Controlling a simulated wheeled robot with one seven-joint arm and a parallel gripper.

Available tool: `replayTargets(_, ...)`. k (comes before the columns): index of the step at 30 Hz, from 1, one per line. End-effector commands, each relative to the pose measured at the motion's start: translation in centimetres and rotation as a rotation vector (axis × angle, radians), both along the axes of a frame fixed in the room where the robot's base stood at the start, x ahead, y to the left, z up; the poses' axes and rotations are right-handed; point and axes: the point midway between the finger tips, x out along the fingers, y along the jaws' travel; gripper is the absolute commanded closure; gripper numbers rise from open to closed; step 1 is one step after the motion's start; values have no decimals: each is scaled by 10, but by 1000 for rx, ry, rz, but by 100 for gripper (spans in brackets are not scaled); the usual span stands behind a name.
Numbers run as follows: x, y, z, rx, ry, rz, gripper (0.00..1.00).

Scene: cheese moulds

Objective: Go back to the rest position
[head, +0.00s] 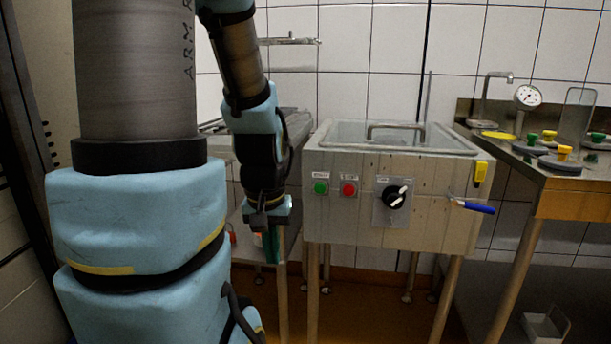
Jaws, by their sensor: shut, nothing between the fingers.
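My gripper (270,250) hangs at the end of my arm, left of the middle in the head view. It points down, just left of the steel vat (335,215) and in front of a metal side table (285,262). The fingers look dark green and small. They are shut, and I see nothing held between them. My blue and grey arm fills the left of the view and hides much of what stands behind it.
The vat has a clear lid with a handle (395,128), green and red buttons, a black knob (394,197) and a blue-handled valve (476,207). A steel counter (569,182) at right holds a gauge (528,97) and several knobbed discs. A white crate (546,326) is on the floor.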

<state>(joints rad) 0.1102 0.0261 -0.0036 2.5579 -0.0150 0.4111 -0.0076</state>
Motion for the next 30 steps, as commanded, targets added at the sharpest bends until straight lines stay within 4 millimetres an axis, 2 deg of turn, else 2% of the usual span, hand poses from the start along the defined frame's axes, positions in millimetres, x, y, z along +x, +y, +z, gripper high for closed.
replayTargets(2, -4, 4, 19, 10, 9, -11, 100)
replayTargets(11, -3, 3, 74, 7, 7, -7, 100)
replayTargets(18, -3, 3, 140, 7, 7, -7, 100)
replayTargets(21, -3, 3, 159, 7, 7, -6, 100)
replayTargets(25, -3, 3, 171, 7, 7, -6, 100)
replayTargets(30, -3, 3, 172, 7, 7, -6, 100)
